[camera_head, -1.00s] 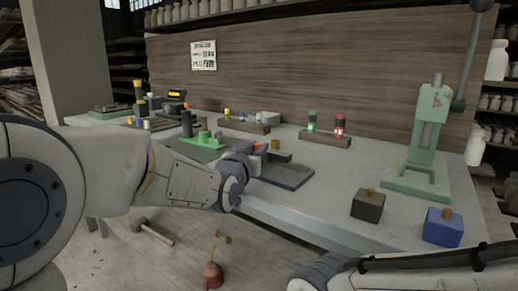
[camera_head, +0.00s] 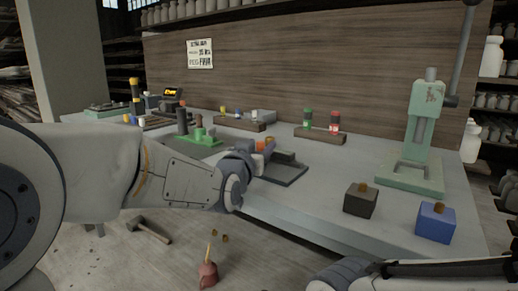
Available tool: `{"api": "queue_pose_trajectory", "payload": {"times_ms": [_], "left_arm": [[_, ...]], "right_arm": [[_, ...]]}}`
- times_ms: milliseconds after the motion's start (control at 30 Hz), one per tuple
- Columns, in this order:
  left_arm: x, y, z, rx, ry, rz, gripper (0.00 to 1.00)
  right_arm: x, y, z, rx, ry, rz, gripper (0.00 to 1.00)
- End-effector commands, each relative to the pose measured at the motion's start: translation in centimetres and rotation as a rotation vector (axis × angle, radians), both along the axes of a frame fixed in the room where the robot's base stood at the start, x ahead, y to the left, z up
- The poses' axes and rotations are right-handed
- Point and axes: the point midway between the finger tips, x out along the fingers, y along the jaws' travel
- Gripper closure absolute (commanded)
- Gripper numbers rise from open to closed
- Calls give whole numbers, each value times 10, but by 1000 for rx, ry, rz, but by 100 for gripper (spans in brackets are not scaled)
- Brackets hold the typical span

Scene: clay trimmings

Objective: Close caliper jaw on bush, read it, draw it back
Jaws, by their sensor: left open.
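The caliper (camera_head: 286,172) looks like a dark flat plate with a grey block on it, near the front edge of the bench. A small orange piece, perhaps the bush (camera_head: 268,143), shows at its far left side. My left gripper (camera_head: 258,151) is open at the caliper's left end, close to the orange piece. My wrist hides part of the caliper, and I cannot tell whether the fingers touch anything. My right arm comes in at the lower right, with its gripper out of view.
A green fixture (camera_head: 203,138) stands left of the caliper. A black block (camera_head: 361,200) and a blue block (camera_head: 436,222) sit at the front right, before a pale green press (camera_head: 415,160). A lamp block (camera_head: 321,133) stands behind. A hammer (camera_head: 150,230) lies on the floor.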

Motion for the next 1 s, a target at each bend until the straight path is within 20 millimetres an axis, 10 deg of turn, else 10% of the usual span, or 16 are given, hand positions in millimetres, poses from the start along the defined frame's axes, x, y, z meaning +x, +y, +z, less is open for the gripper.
{"api": "queue_pose_trajectory", "payload": {"times_ms": [600, 1000], "left_arm": [[-94, 22, 2, 0, -1, 0, 46], [-103, 25, 0, 0, 0, 1, 46]], "right_arm": [[0, 0, 14, 0, 0, 0, 5], [0, 0, 15, 0, 0, 0, 5]]}}
